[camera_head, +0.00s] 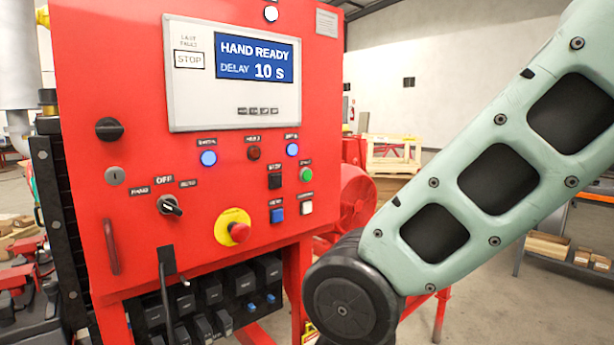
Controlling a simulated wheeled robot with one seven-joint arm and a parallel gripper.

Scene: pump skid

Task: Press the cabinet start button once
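The red cabinet (90,60) fills the left half of the head view, its front panel facing me. The green button (306,174) on the right of the panel has a small label above it that seems to read start. A black button (275,181) sits just to its left. The display (255,60) reads "HAND READY" and "DELAY 10 s", with "LAST FAULT STOP" beside it. My gripper is out of view; only a pale green link of my arm shows at the right, and the green button is not covered by it.
A red emergency stop on a yellow ring (233,227), a blue button (277,215) and a white button (306,208) sit below. A black selector (170,206) is marked HAND, OFF, AUTO. A handle (111,247) juts at the left. Wooden crates (392,153) stand behind.

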